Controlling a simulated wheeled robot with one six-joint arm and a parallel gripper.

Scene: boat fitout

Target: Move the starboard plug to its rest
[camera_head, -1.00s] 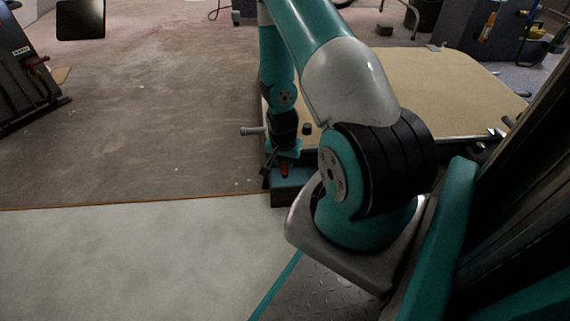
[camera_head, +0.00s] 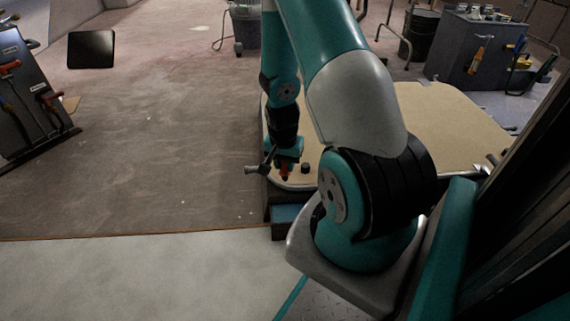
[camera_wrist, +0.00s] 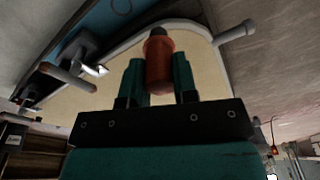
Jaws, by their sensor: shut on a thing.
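The plug is an orange-red cylinder with a dark tip (camera_wrist: 159,62), upright in the wrist view. My gripper (camera_wrist: 160,75) is shut on it, with one teal finger on each side. In the head view my gripper (camera_head: 286,163) is at the near left corner of a tan board (camera_head: 440,115), and the orange plug (camera_head: 284,173) shows small below it. A blue-topped block (camera_head: 288,213) sits below the gripper; the wrist view shows a blue surface (camera_wrist: 95,28) with a ring mark at the top. I cannot tell which part is the rest.
A grey peg (camera_head: 252,171) sticks out left of the gripper, and a small black knob (camera_head: 305,168) stands on the board to its right. A tool panel (camera_head: 30,95) stands at the left. A workbench (camera_head: 478,50) is at the back right.

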